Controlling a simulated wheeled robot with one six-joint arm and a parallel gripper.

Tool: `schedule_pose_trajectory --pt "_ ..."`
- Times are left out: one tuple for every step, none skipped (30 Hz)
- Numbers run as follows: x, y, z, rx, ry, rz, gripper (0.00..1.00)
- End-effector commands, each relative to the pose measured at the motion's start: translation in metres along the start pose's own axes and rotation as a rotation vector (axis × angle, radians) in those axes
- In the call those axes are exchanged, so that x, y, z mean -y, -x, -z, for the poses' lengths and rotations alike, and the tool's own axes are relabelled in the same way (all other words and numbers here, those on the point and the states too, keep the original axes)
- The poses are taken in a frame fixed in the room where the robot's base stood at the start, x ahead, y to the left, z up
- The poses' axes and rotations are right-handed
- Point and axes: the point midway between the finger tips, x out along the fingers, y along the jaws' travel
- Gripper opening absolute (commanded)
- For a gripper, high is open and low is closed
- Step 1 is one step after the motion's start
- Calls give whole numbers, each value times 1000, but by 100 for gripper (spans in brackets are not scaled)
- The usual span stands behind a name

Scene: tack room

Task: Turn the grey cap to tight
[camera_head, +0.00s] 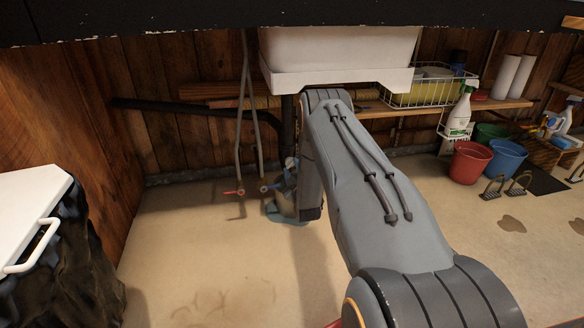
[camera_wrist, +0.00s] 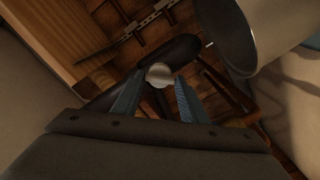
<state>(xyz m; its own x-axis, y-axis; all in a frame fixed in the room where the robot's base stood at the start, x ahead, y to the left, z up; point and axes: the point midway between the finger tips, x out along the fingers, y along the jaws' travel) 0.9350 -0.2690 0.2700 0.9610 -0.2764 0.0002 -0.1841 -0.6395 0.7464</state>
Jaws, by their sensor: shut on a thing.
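The grey cap (camera_wrist: 158,75) is a small round disc at the black pipe (camera_wrist: 180,50) in the wrist view. My gripper (camera_wrist: 156,84) has its two blue fingers on either side of the cap, shut on it. In the head view my arm hides the cap and most of the gripper, which is low under the white sink (camera_head: 340,50), beside the dark drain pipe (camera_head: 288,120). I cannot tell how tight the cap is.
Grey hoses (camera_head: 241,120) hang left of the drain pipe, with a red-handled valve (camera_head: 234,192) below. A large grey cylinder (camera_wrist: 243,35) is close to the gripper at right. A red bucket (camera_head: 468,163) and blue bucket (camera_head: 507,160) stand right.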

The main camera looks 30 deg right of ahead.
Motion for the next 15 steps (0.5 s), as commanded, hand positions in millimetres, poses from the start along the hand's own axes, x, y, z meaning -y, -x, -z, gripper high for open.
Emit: schedule_pose_trajectory --pt "0 1 0 1 -44 2 17" --pt "-1 1 1 1 -73 1 17" --pt "-1 1 1 1 -111 1 17" --pt "-1 1 1 1 -140 1 17" --pt "0 1 0 1 -168 1 17" --pt "0 1 0 2 -207 2 17" --pt "0 1 0 1 -235 1 17" --pt "0 1 0 1 -263 1 17" --pt "-1 1 1 1 -302 1 17" --pt "-1 1 1 1 -330 1 17" --pt "-1 1 0 1 -358 1 17" --pt "0 1 0 1 -396 1 17" --pt "0 1 0 1 -423 1 17" --pt "0 1 0 1 -451 1 17" --pt "0 1 0 1 -486 1 17"
